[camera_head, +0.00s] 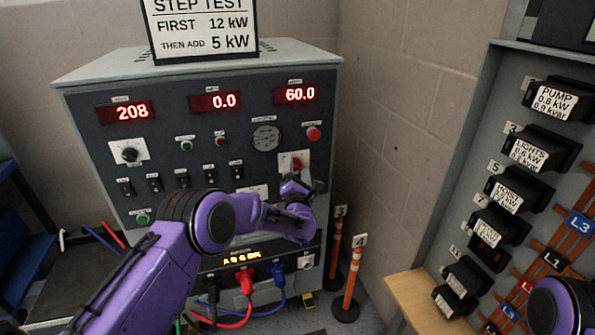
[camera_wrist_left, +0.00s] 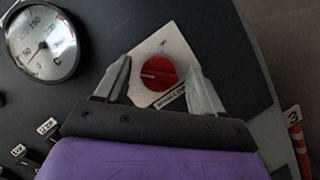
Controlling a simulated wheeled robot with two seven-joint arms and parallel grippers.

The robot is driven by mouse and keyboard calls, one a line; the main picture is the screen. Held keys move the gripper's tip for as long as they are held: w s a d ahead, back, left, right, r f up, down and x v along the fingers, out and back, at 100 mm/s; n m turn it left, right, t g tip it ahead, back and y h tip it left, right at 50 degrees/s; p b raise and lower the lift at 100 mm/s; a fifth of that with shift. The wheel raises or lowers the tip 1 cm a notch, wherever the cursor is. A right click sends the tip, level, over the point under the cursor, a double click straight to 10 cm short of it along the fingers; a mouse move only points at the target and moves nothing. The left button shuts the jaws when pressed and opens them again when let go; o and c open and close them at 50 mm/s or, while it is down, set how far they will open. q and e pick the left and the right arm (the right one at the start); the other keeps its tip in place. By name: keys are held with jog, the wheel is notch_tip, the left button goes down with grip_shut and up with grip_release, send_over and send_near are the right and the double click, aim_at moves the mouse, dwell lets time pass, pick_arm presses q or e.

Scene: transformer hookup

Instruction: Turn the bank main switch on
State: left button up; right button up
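The bank main switch is a red rotary knob (camera_head: 298,164) on a pale square plate, on the right of the grey load bank's front panel. In the left wrist view the red knob (camera_wrist_left: 158,73) sits between my finger tips, with a gap on either side. A pale mark on it points to the left of that picture. The small label below it is too blurred to read. My left gripper (camera_head: 297,180) is open and empty in front of the plate; its fingers (camera_wrist_left: 157,75) straddle the knob. Whether the tips reach the panel I cannot tell. My right gripper is out of view.
The load bank (camera_head: 75,120) displays 208, 0.0 and 60.0. A red button (camera_head: 313,134) and a round gauge (camera_head: 265,137) are above the switch. Plugged cables (camera_head: 247,285) hang below. Orange posts (camera_head: 353,270) stand right of it. A breaker panel (camera_head: 470,150) is farther right.

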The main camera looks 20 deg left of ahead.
pick_arm(q)
jog(key=c, duration=0.9)
